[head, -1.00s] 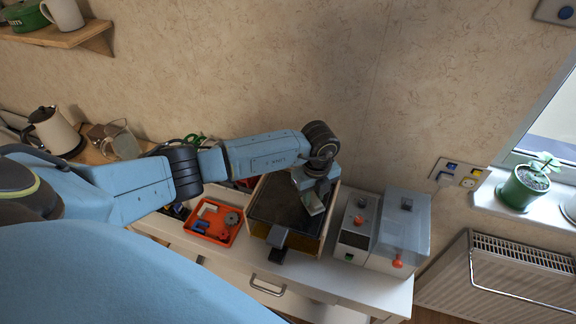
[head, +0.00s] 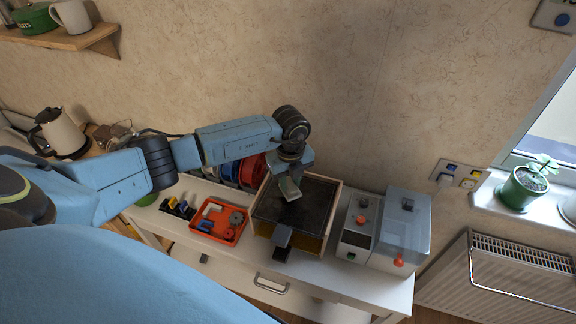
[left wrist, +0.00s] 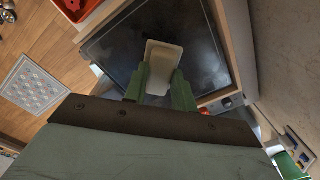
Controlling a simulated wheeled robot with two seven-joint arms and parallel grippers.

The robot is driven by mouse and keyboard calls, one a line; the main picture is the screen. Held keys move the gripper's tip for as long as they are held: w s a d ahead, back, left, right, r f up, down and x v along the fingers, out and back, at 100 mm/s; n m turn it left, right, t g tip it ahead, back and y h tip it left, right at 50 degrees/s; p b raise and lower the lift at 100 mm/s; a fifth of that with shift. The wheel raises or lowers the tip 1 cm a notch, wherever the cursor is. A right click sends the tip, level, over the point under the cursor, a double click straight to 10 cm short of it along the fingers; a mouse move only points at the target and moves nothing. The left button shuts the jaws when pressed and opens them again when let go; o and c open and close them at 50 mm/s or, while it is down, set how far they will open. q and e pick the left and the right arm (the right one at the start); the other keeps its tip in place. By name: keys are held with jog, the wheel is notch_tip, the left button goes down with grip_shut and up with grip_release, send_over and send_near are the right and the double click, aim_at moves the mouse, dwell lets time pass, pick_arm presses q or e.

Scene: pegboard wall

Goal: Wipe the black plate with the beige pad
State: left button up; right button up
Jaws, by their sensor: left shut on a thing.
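The black plate (head: 313,203) is a dark flat square in a light wooden frame on the white bench. It also fills much of the left wrist view (left wrist: 207,50), where its surface looks smeared and hazy. My left gripper (head: 289,183) is over the back left part of the plate. In the left wrist view its green fingers (left wrist: 161,84) are shut on the beige pad (left wrist: 163,55), which lies over the plate. I cannot tell whether the pad touches the surface. The pad also shows small in the head view (head: 290,190). My right gripper is not in view.
An orange tray (head: 219,222) with small parts is left of the plate. A grey box-like machine (head: 403,234) and a smaller unit (head: 358,225) stand to its right. Red and blue spools (head: 250,170) are behind left.

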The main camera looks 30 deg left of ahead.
pick_arm(q)
jog(key=shift+r+p, duration=1.9)
jog(key=shift+r, duration=0.8)
jog(key=shift+d, duration=0.1)
